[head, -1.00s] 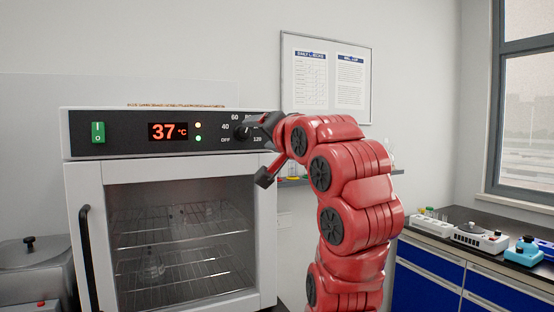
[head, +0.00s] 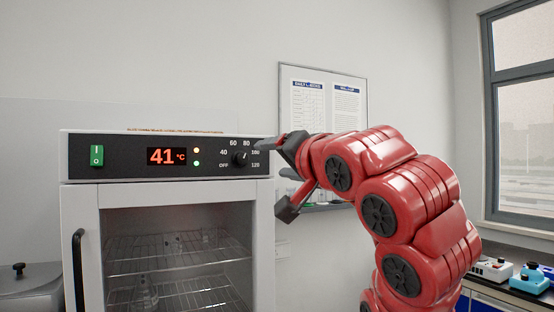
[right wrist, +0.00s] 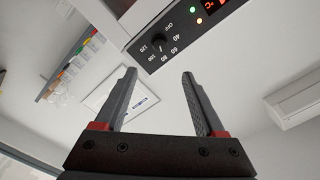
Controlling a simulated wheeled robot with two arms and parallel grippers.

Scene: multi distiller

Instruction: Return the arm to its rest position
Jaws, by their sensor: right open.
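My red right arm (head: 415,205) comes in from the lower right in the head view. Its dark right gripper (head: 276,158) is beside the right end of the oven's control panel, apart from the black temperature knob (head: 240,158). In the right wrist view the two fingers of the right gripper (right wrist: 158,76) stand wide apart with nothing between them. The knob (right wrist: 158,42) shows beyond the fingertips there. My left arm is not in view.
The white drying oven (head: 85,215) has a closed glass door and a display (head: 172,156) reading 41 °C. A wall board (head: 325,100) hangs behind the arm. A blue device (head: 530,280) stands on the right bench. A shelf (right wrist: 65,65) shows in the wrist view.

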